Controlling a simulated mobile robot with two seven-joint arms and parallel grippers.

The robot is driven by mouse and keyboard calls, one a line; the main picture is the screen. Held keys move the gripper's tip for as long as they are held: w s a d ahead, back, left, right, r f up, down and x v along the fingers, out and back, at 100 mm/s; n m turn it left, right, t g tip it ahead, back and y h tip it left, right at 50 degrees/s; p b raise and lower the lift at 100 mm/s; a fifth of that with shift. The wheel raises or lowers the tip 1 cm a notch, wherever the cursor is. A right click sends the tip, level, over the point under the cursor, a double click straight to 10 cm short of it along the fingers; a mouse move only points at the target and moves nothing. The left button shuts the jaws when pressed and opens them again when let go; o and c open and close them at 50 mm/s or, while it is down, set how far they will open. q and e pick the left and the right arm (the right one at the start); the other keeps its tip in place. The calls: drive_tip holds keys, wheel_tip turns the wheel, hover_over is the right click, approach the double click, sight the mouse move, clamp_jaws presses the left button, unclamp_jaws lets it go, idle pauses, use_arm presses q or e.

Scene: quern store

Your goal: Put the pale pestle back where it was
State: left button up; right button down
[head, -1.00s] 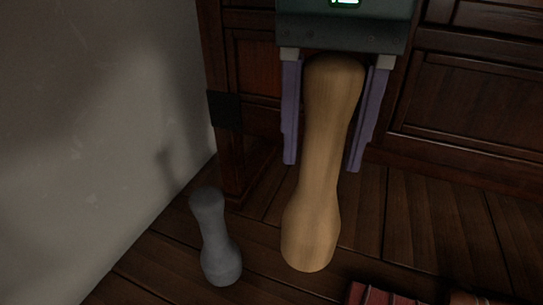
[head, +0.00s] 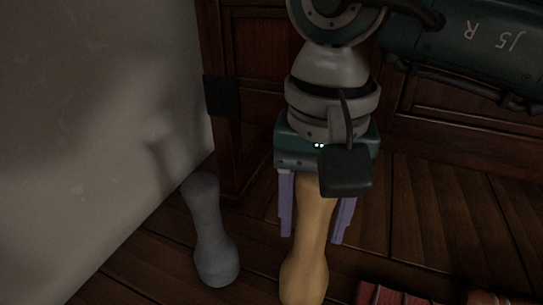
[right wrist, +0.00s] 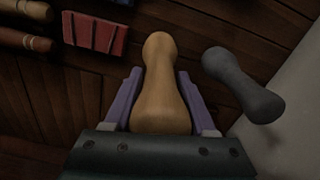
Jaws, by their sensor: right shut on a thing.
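The pale pestle (head: 306,255), a tan wooden piece with a narrow waist, is between the purple fingers of my right gripper (head: 312,238) in the head view. The gripper comes from above and is shut on its upper part. The pestle hangs roughly upright; its lower end meets the bottom edge of the picture, so I cannot tell if it touches the floor. In the right wrist view the pale pestle (right wrist: 160,90) fills the space between the fingers (right wrist: 158,74). A grey pestle (head: 209,235) stands just left of it, apart; it also shows in the right wrist view (right wrist: 243,86). My left gripper is not in view.
A pale wall (head: 80,120) rises at the left. Dark wooden panelled furniture (head: 238,140) stands behind on the plank floor (head: 425,215). A red ribbed object (head: 392,294) lies at the bottom right. Brown rolled objects (right wrist: 24,40) lie beside it in the right wrist view.

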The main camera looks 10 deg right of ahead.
drive_tip(key=shift+w, duration=0.1)
drive_tip(key=shift+f, duration=0.15)
drive_tip(key=shift+c, duration=1.1)
unclamp_jaws()
